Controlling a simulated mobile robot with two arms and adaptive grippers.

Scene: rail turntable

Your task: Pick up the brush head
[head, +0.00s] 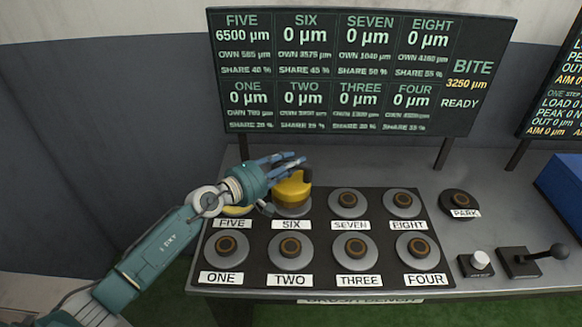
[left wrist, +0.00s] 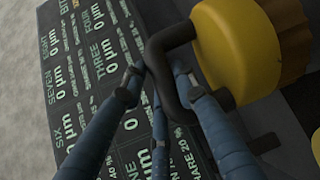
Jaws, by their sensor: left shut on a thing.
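The brush head (head: 292,193) is a yellow round block at the SIX place of the dark plate. In the left wrist view it shows large at the upper right, a yellow body (left wrist: 240,45) with a tan bristled side and a black bent handle (left wrist: 165,75). My left gripper (head: 280,168), with blue fingers, is at its top left side. In the left wrist view the fingers (left wrist: 160,85) are closed around the black handle. I cannot tell whether the brush head rests on the SIX disc or hangs just above it. My right gripper is not in view.
A yellow piece (head: 236,211) at FIVE is partly hidden by my wrist. Grey discs with brown-ringed centres fill the other places, such as SEVEN (head: 349,204) and TWO (head: 290,250). PARK (head: 460,204), a white knob (head: 480,261) and a lever (head: 530,258) are right. A display board (head: 350,75) stands behind.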

